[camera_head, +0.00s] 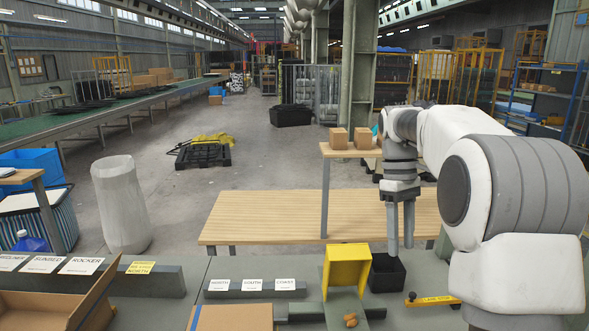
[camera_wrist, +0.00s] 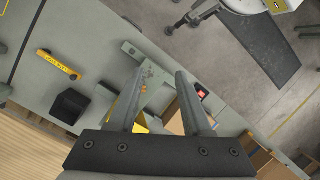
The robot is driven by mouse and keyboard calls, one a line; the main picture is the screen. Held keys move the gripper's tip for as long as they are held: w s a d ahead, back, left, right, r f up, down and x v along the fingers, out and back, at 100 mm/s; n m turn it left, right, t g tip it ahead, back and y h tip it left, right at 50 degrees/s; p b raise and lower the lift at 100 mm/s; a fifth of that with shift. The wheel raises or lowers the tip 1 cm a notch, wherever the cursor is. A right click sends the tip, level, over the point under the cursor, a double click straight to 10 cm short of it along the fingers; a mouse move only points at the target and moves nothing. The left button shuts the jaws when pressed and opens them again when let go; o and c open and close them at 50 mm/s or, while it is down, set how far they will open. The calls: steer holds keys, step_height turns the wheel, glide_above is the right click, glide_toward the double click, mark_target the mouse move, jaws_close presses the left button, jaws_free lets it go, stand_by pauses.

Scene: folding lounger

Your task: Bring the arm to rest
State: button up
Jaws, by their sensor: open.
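My arm is bent at the right of the head view, its white and grey links filling that side. My gripper (camera_head: 401,240) hangs with its fingers pointing down, above the bench near the black bin (camera_head: 386,272). In the wrist view, my gripper (camera_wrist: 160,78) shows two fingers standing apart. Nothing is between them but the view of the bench below. The gripper is open and empty, and it touches nothing that I can see.
A yellow box-like holder (camera_head: 347,266) stands on the bench, with small brown pieces (camera_head: 351,320) in front. A yellow-handled tool (camera_head: 433,300) lies right of the bin. White label cards (camera_head: 219,285) line a grey strip. A wooden table (camera_head: 270,217) stands behind; open floor lies beyond.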

steer(key=s+a+r+m+t+b, duration=0.1)
steer(key=s+a+m+t, duration=0.15)
steer(key=s, duration=0.65)
steer(key=s+a+r+m+t, duration=0.1)
steer(key=s+a+m+t, duration=0.2)
steer(key=s, duration=0.6)
steer(key=s+a+f+m+t, duration=0.1)
steer(key=s+f+t, duration=0.2)
steer(key=s+f, duration=0.2)
steer(key=shift+s+a+f+y+b, duration=0.2)
steer(key=shift+s+a+y+b, duration=0.15)
steer(key=shift+s, duration=0.35)
steer(key=shift+d+m, duration=0.15)
steer(key=shift+m, duration=0.2)
